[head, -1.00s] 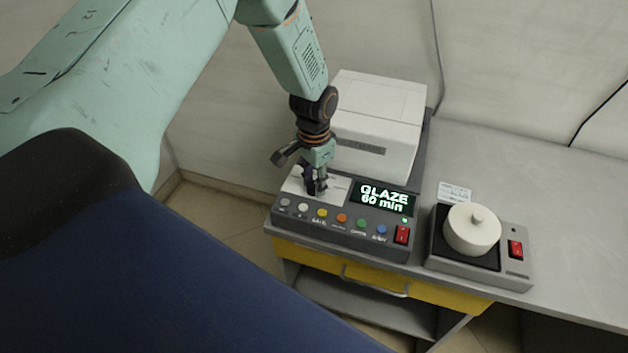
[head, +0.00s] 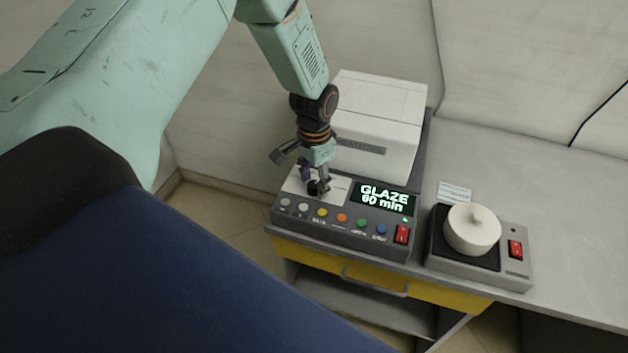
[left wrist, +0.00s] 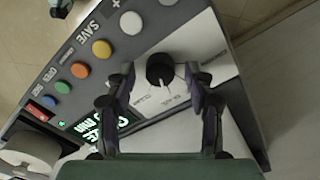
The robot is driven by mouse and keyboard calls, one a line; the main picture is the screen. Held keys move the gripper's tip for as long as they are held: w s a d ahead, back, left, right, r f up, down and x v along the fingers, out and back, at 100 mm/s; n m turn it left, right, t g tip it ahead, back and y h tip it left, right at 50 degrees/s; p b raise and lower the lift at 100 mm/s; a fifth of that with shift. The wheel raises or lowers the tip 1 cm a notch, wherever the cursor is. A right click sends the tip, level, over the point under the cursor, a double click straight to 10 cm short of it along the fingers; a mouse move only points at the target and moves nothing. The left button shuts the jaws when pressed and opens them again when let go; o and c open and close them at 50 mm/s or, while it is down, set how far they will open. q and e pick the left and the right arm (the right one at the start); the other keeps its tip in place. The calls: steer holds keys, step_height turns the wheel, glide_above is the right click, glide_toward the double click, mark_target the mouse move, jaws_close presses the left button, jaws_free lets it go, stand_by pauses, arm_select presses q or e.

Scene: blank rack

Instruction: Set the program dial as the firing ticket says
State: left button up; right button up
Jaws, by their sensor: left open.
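The program dial (left wrist: 160,70) is a black knob on a white plate of the control panel, with printed marks around it. In the left wrist view it stands between the tips of my open left gripper (left wrist: 165,80), with clear gaps on both sides. In the head view my left gripper (head: 318,186) is over the dial and mostly hides it. The display (head: 383,198) reads "GLAZE 60 min" in lit letters. A small white card (head: 455,192) lies on the bench behind the hot plate; its print is too small to read. My right gripper is not in view.
The panel (head: 340,238) has a row of coloured buttons (head: 342,218) and a red switch (head: 402,234). A white kiln-like box (head: 385,110) stands behind it. The bench (head: 560,190) beyond is clear.

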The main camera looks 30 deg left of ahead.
mark_target(314, 184)
arm_select(q)
step_height(314, 184, up, 12)
steer(key=shift+f, duration=0.15)
stand_by(0.4)
